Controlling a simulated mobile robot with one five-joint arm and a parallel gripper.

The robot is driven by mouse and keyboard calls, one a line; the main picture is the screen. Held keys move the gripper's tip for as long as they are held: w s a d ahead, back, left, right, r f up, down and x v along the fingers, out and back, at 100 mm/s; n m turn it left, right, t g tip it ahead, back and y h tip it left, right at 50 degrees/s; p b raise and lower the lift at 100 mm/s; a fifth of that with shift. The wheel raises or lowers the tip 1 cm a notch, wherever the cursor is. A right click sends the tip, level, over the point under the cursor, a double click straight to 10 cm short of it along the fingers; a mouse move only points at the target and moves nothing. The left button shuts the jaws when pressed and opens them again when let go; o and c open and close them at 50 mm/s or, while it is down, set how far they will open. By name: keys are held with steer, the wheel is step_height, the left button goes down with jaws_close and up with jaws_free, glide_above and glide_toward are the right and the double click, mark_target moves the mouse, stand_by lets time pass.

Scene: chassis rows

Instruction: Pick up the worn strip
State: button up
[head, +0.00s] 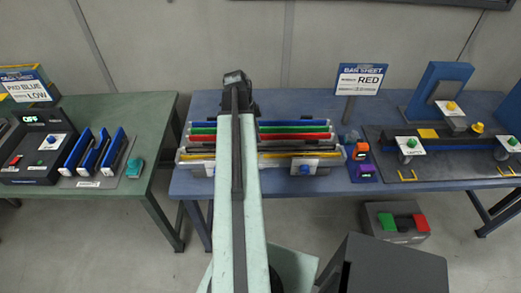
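A rack on the blue table holds several long strips lying across it: a blue strip (290,123), a green strip (290,129), a red strip (290,136), a dark strip (290,145) and a yellowish strip (290,155). I cannot tell from this view which strip is worn. My arm crosses in front of the rack and hides the middle of the strips. My gripper (236,79) is at the arm's far end, beyond the rack near the wall. It is small and dark, and its fingers cannot be made out.
A sign reading RED (360,79) stands behind the rack. Orange and purple blocks (361,161) sit at its right, beside a dark fixture (440,148). A green table (150,115) with blue-edged panels stands left, across a gap. A grey box (397,222) is on the floor.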

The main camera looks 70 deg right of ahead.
mark_target(261, 150)
steer(key=b+x, duration=0.4)
steer(key=x, duration=0.1)
steer(key=b+x, duration=0.2)
steer(key=b, duration=0.1)
steer(key=shift+w+f, duration=0.2)
steer(key=shift+f, duration=0.2)
steer(key=shift+r, duration=0.15)
jaws_close()
stand_by(0.8)
